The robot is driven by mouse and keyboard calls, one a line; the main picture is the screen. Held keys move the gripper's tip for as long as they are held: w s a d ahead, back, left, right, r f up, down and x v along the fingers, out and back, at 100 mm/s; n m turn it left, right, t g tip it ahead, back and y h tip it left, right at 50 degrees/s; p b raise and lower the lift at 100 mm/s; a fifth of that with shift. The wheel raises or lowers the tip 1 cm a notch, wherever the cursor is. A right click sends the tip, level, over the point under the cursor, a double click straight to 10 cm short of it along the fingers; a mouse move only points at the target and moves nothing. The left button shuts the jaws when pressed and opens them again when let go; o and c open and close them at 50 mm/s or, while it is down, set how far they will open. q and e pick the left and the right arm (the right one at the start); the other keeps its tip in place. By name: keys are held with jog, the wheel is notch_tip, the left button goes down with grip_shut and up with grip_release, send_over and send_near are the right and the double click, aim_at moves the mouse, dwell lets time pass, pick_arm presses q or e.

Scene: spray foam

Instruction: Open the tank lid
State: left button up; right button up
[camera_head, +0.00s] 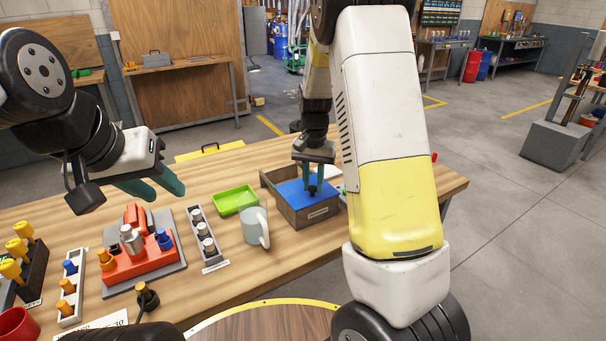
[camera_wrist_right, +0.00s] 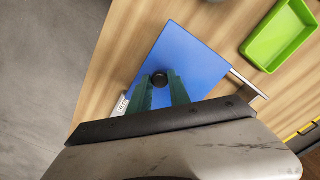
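The tank is a brown box with a label on its front (camera_head: 318,214), standing on the wooden table. Its lid is a flat blue plate (camera_head: 293,190) with a small black knob, also seen in the right wrist view (camera_wrist_right: 192,55). The lid lies at the top of the box; part of the box's left wall shows beside it. I cannot tell whether it is raised. My right gripper (camera_head: 312,190) points down with its green fingers on either side of the knob (camera_wrist_right: 160,79), seemingly closed on it. My left gripper (camera_head: 165,188) is empty, its fingers apart, above the table's left part.
A green tray (camera_head: 234,200) and a grey mug (camera_head: 254,228) stand left of the tank. A red fixture (camera_head: 135,255), a rack of metal parts (camera_head: 206,240) and yellow-topped pieces (camera_head: 20,255) fill the left side. The table's right end (camera_head: 450,182) looks clear.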

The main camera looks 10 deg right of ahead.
grip_shut()
dwell(1.1)
